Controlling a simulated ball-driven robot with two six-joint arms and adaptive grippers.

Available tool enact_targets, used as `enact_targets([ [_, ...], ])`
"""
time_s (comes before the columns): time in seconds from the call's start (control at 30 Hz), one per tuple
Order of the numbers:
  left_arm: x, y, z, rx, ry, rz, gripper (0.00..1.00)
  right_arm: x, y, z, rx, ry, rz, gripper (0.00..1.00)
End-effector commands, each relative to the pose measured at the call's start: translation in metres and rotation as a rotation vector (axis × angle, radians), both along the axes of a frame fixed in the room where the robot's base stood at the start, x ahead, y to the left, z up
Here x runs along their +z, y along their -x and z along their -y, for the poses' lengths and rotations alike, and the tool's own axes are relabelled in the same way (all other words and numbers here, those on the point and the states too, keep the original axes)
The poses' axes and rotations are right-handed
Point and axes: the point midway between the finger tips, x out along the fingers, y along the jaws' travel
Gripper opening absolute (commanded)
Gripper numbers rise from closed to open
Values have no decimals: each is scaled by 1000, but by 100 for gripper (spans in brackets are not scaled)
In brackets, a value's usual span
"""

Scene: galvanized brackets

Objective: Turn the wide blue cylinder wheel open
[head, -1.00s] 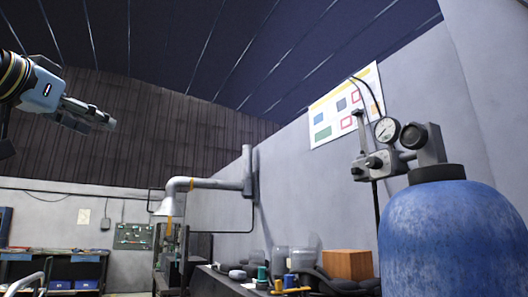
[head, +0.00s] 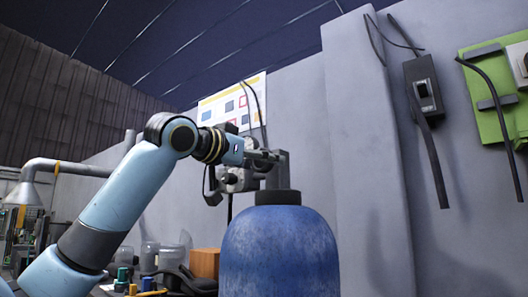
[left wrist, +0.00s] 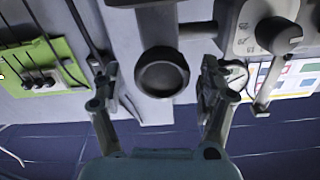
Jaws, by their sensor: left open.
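The wide blue cylinder (head: 280,255) stands upright at the lower middle of the head view, with a dark collar (head: 277,197) and grey valve fittings on top. My left gripper (head: 268,156) is at the valve, coming in from the left, and hides part of it. In the left wrist view, a dark round wheel (left wrist: 162,74) shows between the two spread fingers of my left gripper (left wrist: 158,85). A gap shows on both sides of the wheel, and the gripper is open and empty. My right gripper is out of view.
The regulator body (left wrist: 262,28) and a gauge (left wrist: 236,72) sit close beside one finger. A wall poster (head: 235,100) hangs behind. A dark switch box (head: 424,88) and green panel (head: 500,90) are on the right wall. A bench with a brown box (head: 205,263) stands behind.

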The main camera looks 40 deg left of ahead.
Motion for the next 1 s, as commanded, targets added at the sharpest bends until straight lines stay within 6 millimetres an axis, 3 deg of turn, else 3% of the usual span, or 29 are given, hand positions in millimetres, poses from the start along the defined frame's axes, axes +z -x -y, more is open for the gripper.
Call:
enact_targets([
  [0.2,0,-17,2,-1,1,0,76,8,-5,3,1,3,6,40],
  [0.5,-1,-18,2,0,-1,0,75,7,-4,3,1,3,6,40],
  [0.9,0,-18,2,0,-1,0,23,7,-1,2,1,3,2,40],
  [1.0,0,-18,2,0,0,0,20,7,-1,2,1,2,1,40],
])
